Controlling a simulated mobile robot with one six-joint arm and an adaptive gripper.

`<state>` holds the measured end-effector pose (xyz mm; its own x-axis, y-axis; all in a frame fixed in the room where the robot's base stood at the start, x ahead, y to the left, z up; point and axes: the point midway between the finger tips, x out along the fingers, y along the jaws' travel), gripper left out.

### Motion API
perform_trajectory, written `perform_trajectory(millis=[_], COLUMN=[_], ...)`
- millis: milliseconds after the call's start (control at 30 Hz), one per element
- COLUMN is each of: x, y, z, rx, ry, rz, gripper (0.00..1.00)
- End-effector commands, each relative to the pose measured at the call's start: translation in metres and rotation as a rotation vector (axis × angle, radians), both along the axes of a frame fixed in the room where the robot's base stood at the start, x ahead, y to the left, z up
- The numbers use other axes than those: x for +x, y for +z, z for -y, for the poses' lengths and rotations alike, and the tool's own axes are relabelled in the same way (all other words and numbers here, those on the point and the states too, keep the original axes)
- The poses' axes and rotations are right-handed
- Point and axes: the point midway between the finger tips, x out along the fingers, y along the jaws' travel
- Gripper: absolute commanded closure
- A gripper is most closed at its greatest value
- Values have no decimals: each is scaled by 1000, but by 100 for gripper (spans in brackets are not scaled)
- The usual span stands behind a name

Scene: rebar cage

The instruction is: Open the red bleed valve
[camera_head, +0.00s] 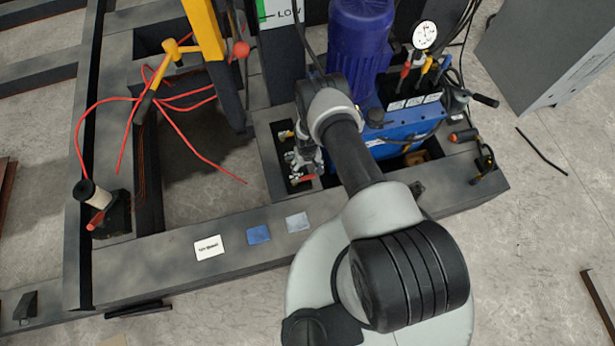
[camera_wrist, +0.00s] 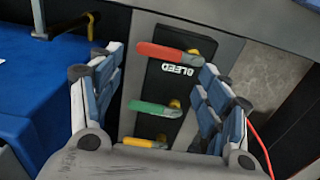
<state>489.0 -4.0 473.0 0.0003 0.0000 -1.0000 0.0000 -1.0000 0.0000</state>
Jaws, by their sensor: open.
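The red bleed valve lever (camera_wrist: 168,52) lies roughly level across the top of a black panel (camera_wrist: 178,90), just above the word BLEED in the wrist view. A brass-coloured fitting is at its right end. A green lever (camera_wrist: 155,109) and a yellow lever (camera_wrist: 145,143) sit below it on the same panel. My gripper (camera_wrist: 160,62) is open, with one blue-padded finger on each side of the levers. It seems to hold nothing. In the head view, a red lever (camera_head: 303,180) shows just beside my gripper, which is partly hidden by my arm.
A blue pump unit (camera_head: 400,135) with a motor (camera_head: 360,40) and a gauge (camera_head: 424,35) stands right of the valves. Red cords (camera_head: 195,145) lie at left. Three small cards, one of them blue (camera_head: 258,235), lie on the front beam. A blue surface (camera_wrist: 45,95) is close at left.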

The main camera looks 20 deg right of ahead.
Motion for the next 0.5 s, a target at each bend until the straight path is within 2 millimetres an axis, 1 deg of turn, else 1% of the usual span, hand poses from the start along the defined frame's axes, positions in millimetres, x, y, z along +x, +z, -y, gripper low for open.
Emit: perform_trajectory(millis=[33,200,333,500], x=[-1,-1,0,0], y=[-16,-46,-59,-65], z=[0,0,0,0], rx=[0,0,0,0], ry=[0,0,0,0], rz=[-1,-1,0,0], gripper=[30,30,30,30])
